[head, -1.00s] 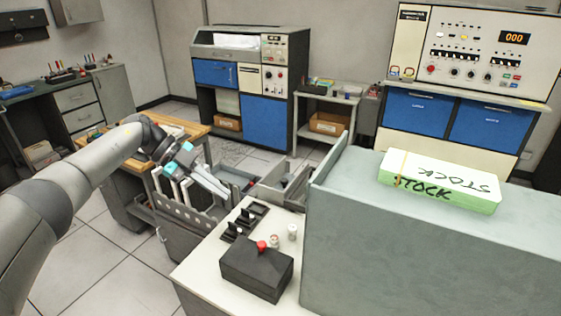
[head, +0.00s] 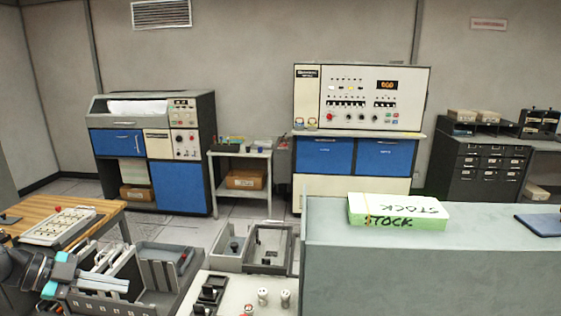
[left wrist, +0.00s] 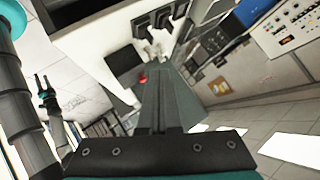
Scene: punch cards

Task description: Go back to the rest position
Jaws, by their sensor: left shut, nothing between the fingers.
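My left gripper (head: 108,283) is at the lower left of the head view, in front of the grey rack with slots (head: 100,303). Its fingers are together with nothing between them. In the left wrist view its dark fingers (left wrist: 162,105) reach up the middle of the picture, over the counter with the red button (left wrist: 143,79). A small dark two-pronged shape with a teal band (left wrist: 45,95) at the left of that view looks like my right gripper. It is too small to tell its state. My right arm does not show in the head view.
A grey cabinet top carries a STOCK card block (head: 398,212) at the right. Grey trays (head: 268,250) and small switches (head: 208,293) are at the front centre. A wooden table (head: 60,218) is at the left. Blue-fronted machines stand at the back; floor shows between.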

